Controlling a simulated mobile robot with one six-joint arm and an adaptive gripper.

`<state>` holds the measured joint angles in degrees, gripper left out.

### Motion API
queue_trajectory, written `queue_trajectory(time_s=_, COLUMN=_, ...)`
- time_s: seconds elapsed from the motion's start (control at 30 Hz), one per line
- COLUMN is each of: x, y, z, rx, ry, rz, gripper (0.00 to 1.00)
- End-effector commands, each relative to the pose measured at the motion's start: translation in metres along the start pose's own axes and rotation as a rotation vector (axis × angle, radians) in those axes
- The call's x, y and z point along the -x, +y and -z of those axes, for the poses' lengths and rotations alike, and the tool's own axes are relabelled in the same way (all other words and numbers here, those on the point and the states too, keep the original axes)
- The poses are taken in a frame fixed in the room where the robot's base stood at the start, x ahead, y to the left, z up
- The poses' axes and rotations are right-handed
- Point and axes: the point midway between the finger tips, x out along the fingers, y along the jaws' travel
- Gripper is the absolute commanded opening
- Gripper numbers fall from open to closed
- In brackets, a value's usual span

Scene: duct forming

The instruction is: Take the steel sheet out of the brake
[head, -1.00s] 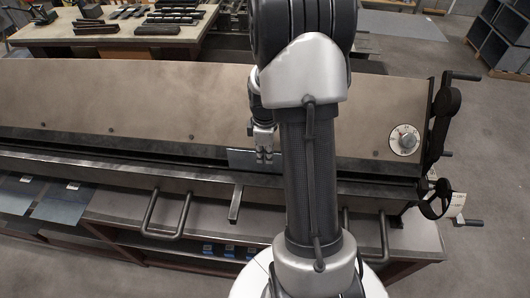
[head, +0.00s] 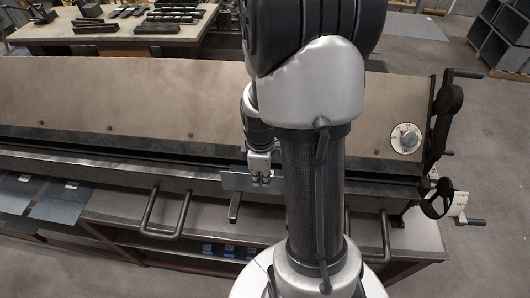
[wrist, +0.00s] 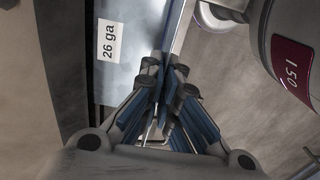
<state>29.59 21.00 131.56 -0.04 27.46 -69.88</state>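The steel sheet (head: 236,181) is a small grey plate in the head view, in front of the long brake (head: 100,95). It is tilted toward my side and its lower part overlaps the brake's front bar in the picture. My gripper (head: 260,179) points down at the sheet's right half, with its fingers closed on it. My arm hides part of the brake.
The brake's U-shaped handles (head: 168,215) stick out in front. A dial (head: 405,138) and crank wheels (head: 437,198) are at its right end. Flat labelled sheets (head: 60,203) lie on the lower left shelf. A table with tools (head: 110,40) stands behind.

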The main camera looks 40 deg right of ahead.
Motion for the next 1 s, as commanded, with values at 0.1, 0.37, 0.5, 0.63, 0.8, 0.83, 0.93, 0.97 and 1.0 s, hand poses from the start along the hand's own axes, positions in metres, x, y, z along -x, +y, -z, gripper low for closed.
queue_trajectory(time_s=0.1, x=0.0, y=-0.014, z=0.001, rx=0.002, ry=0.001, rz=-0.002, gripper=0.0)
queue_trajectory(time_s=0.37, x=0.0, y=-0.046, z=0.0, rx=0.002, ry=0.001, rz=-0.001, gripper=0.0)
queue_trajectory(time_s=0.5, x=0.0, y=-0.064, z=0.0, rx=0.001, ry=0.0, rz=0.001, gripper=0.0)
queue_trajectory(time_s=0.63, x=0.0, y=-0.077, z=0.0, rx=0.0, ry=0.0, rz=0.001, gripper=0.0)
queue_trajectory(time_s=0.8, x=0.0, y=-0.085, z=0.0, rx=0.0, ry=0.0, rz=0.0, gripper=0.0)
queue_trajectory(time_s=0.83, x=0.0, y=-0.085, z=0.0, rx=0.0, ry=0.0, rz=-0.001, gripper=0.0)
queue_trajectory(time_s=0.93, x=0.0, y=-0.084, z=0.0, rx=0.0, ry=0.0, rz=-0.001, gripper=0.0)
queue_trajectory(time_s=0.97, x=0.0, y=-0.084, z=0.0, rx=0.0, ry=0.0, rz=-0.001, gripper=0.0)
queue_trajectory(time_s=1.0, x=0.0, y=-0.084, z=0.0, rx=0.0, ry=0.0, rz=-0.001, gripper=0.0)
